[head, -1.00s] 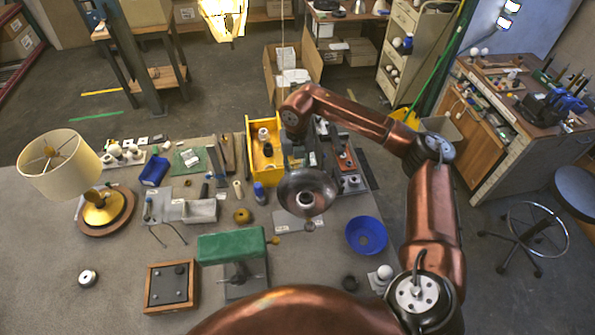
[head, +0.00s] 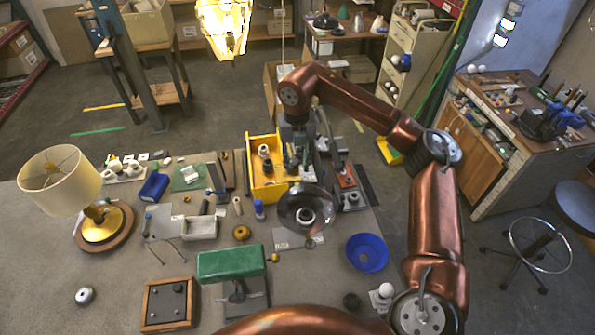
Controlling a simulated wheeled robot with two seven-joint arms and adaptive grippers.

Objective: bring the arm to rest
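My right arm reaches in from the lower right and bends down over the far part of the workbench. My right gripper (head: 298,167) points down beside the yellow bin, just beyond a grey metal bowl-shaped shade (head: 326,206). Its fingers look apart, with nothing clearly seen between them. What supports the shade is hidden. My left gripper is out of view.
The yellow bin (head: 262,186) is close to the gripper's left. A blue bowl (head: 367,252), a green-shaded lamp (head: 230,263) and a cream-shaded lamp (head: 60,180) stand on the workbench (head: 110,265). The floor beyond is mostly open.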

